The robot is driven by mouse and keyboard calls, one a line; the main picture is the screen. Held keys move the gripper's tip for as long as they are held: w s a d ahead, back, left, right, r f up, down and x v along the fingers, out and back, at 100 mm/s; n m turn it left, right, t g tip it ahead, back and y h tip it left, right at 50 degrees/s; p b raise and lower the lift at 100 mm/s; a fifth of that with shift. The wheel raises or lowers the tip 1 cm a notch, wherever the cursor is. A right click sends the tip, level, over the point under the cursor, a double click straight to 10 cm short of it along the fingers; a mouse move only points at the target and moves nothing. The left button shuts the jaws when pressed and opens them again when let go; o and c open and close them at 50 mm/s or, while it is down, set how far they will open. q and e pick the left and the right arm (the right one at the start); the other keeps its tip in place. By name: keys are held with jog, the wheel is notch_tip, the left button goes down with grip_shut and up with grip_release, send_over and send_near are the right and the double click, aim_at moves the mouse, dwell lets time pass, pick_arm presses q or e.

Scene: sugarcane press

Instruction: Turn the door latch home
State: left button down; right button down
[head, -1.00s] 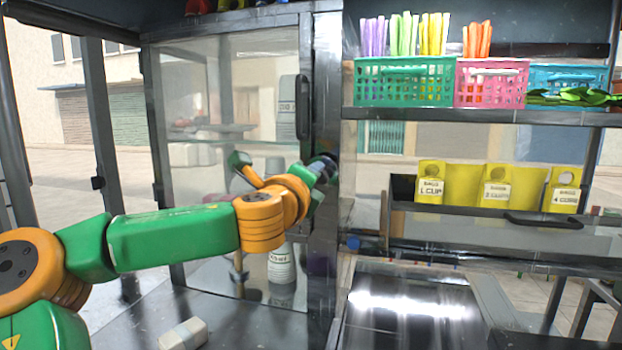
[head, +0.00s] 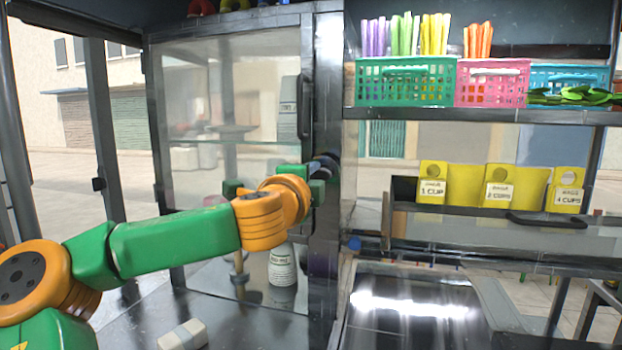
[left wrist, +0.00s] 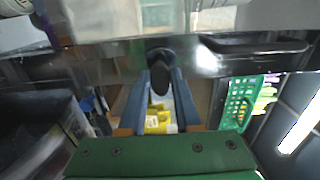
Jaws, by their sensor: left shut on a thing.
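The glass door (head: 225,90) of the cabinet stands closed against its dark post as far as I can tell, with a black upright handle (head: 303,107). The dark latch knob (left wrist: 159,72) sits between the fingertips of my left gripper (left wrist: 161,84) in the left wrist view. My left gripper (head: 322,168) is shut on the latch at the door's right edge in the head view. The gripper and wrist hide most of the latch there. My right gripper is not in view.
Behind the glass stands a white labelled bottle (head: 282,265). A small pale block (head: 183,335) lies on the dark counter. To the right are a shelf with a green basket (head: 405,82) and a pink basket (head: 491,84), and yellow bag holders (head: 515,187) below.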

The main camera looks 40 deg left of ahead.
pick_arm(q)
jog(key=shift+r, duration=0.2)
jog(key=c, duration=0.6)
grip_release()
jog(key=shift+w+f, duration=0.15)
jog(key=shift+w, duration=0.1)
jog(key=b+v, duration=0.2)
jog(key=v, duration=0.5)
jog(key=shift+b, duration=0.4)
